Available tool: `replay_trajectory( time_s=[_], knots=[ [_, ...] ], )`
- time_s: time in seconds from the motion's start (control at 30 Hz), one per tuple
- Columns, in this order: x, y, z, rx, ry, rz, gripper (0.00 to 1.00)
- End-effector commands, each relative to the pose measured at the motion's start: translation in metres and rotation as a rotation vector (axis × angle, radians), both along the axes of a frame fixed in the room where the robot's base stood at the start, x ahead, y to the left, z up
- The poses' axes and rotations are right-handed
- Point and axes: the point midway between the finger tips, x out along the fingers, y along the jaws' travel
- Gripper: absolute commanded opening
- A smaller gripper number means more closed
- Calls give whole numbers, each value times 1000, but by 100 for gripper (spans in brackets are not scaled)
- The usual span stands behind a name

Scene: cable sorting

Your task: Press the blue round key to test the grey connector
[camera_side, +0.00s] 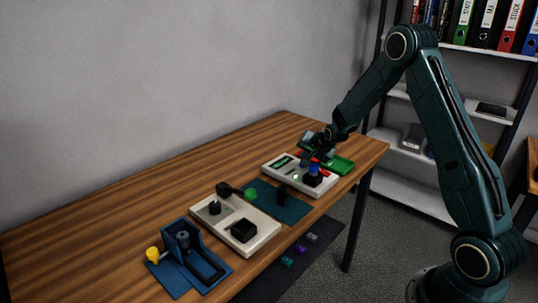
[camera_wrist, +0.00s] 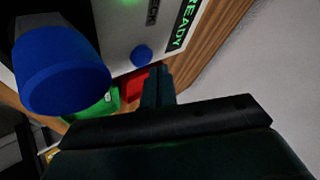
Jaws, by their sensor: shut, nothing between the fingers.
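The blue round key (camera_wrist: 141,55) sits on the pale tester's face in the wrist view, beside a dark label ending in "CK". My gripper (camera_wrist: 158,72) is shut and empty, its fingertips close to the key; I cannot tell whether they touch it. In the side view my gripper (camera_side: 319,152) is over the far part of the tester (camera_side: 272,168). A large blue cylinder (camera_wrist: 60,72) stands on the tester; in the side view its blue top (camera_side: 313,168) rises from a black base. The display (camera_wrist: 186,22) reads "READY" in green. I cannot identify the grey connector with certainty.
A green tray (camera_side: 342,165) lies beyond the tester, with a red piece (camera_wrist: 138,86) near it. A pale panel (camera_side: 258,242) with black parts and a blue fixture (camera_side: 175,279) stand nearer the camera. A blue mat (camera_side: 291,210) lies between panel and tester. The table's left part is clear.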

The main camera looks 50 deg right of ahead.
Motion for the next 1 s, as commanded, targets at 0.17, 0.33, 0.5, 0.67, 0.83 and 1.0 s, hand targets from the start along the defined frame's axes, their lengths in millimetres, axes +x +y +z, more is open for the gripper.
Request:
replay_trajectory(
  time_s=[0.17, 0.33, 0.5, 0.67, 0.83, 1.0],
  knots=[
    [0, 0, -4, 1, 1, 0, 0],
    [0, 0, -8, 1, 1, 0, 0],
    [0, 0, -9, 0, 0, 0, 0],
    [0, 0, -9, 0, 0, 0, 0],
    [0, 0, -9, 0, 0, 0, 0],
    [0, 0, -10, 0, 0, 0, 0]
  ],
)
